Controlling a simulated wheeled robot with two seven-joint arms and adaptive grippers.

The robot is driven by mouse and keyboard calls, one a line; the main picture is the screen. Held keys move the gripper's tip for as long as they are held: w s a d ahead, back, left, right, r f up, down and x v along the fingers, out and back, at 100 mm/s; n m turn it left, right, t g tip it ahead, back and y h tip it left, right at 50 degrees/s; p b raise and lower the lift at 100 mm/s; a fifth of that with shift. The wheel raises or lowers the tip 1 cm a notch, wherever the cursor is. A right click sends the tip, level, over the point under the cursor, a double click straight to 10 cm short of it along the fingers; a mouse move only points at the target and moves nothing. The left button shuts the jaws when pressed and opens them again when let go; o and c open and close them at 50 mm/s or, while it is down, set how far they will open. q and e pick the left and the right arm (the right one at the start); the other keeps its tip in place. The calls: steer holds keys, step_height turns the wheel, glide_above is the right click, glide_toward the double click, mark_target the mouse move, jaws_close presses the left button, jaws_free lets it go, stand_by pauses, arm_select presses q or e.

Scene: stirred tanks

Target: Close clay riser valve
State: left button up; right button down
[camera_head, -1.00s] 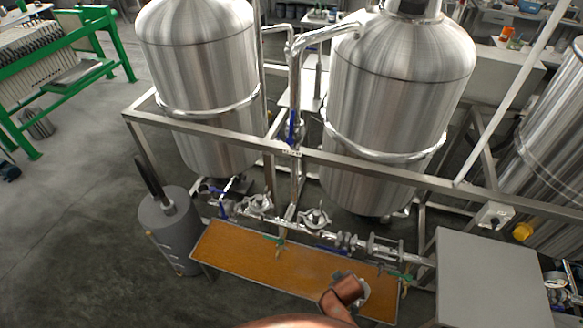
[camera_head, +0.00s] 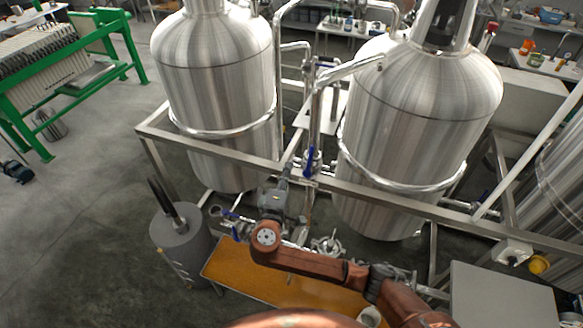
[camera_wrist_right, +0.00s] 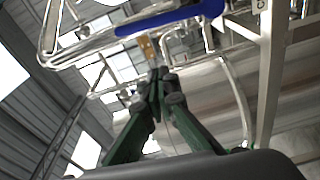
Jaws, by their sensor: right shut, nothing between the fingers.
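A blue lever handle (camera_head: 309,160) sits on the thin riser pipe between the two steel tanks, just above the frame's cross bar. It stands roughly upright, along the pipe. In the right wrist view a blue handle (camera_wrist_right: 170,18) crosses the top, just beyond the fingertips. My right gripper (camera_head: 287,172) points up and away, just left of the lever and apart from it. Its fingers (camera_wrist_right: 157,75) are closed together with nothing between them. My left gripper is not in view.
Large steel tanks (camera_head: 215,95) (camera_head: 415,125) stand behind the frame's cross bar (camera_head: 390,208). An orange-brown panel (camera_head: 245,278), a grey cylinder (camera_head: 182,240) and piping with valves (camera_head: 327,245) lie in front and below. A grey box (camera_head: 505,297) stands at lower right. Open floor is at left.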

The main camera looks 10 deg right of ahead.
mark_target(310, 160)
arm_select(q)
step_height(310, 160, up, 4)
steer(key=p, duration=0.3)
steer(key=shift+p, duration=0.4)
arm_select(e)
steer(key=w+d, duration=0.4)
steer(key=d, duration=0.2)
steer(key=shift+f, duration=0.15)
steer(key=shift+s+d, duration=0.1)
steer(key=shift+s, duration=0.05)
